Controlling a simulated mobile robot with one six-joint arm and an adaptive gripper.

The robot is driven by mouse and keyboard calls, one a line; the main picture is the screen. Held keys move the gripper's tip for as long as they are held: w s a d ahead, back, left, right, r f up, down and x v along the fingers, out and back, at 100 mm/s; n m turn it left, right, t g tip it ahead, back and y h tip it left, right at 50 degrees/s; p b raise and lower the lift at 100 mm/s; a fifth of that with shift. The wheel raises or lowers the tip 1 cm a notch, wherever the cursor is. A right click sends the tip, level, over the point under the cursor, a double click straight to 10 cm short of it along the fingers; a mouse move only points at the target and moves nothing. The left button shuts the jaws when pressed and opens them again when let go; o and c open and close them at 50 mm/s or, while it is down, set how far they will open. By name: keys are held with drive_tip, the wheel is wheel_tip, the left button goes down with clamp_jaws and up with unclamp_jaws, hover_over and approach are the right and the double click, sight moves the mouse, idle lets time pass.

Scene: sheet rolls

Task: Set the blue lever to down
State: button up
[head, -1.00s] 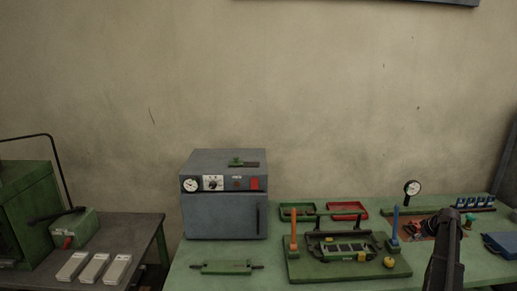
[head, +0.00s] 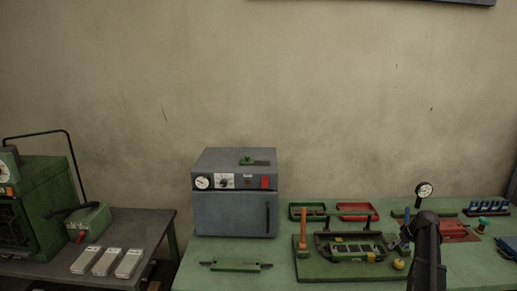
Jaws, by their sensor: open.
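The blue lever (head: 406,229) is at the right side of the green base plate (head: 312,270) in the head view. It is partly hidden by my dark arm, and its exact angle is hard to tell. My gripper (head: 404,241) is close beside it at the left edge of my arm, mostly hidden and open. I cannot tell whether it touches the lever. The orange lever (head: 303,230) stands upright at the left side of the same plate. A dark fixture with a green block (head: 352,247) lies between the levers.
A yellow knob (head: 398,264) is at the plate's right front. A grey oven (head: 234,205) stands left of the plate. Green (head: 307,219) and red (head: 357,218) trays lie behind it. A dial gauge (head: 424,190) rises behind my arm.

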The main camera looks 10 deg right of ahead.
drive_tip(key=s+a+f+g, duration=0.1)
drive_tip(key=s+a, duration=0.1)
drive_tip(key=a, duration=1.2)
drive_tip(key=s+a+g, duration=0.2)
drive_tip(key=s+a, duration=0.1)
drive_tip(key=a, duration=1.1)
drive_tip(key=s+a+g, duration=0.1)
drive_tip(key=s+a, duration=0.5)
drive_tip(key=a, duration=0.4)
drive_tip(key=s+a+h, duration=0.1)
drive_tip(key=s+a, duration=0.6)
drive_tip(key=a, duration=0.3)
drive_tip(key=shift+s+f+g, duration=0.15)
drive_tip(key=shift+f+g, duration=0.25)
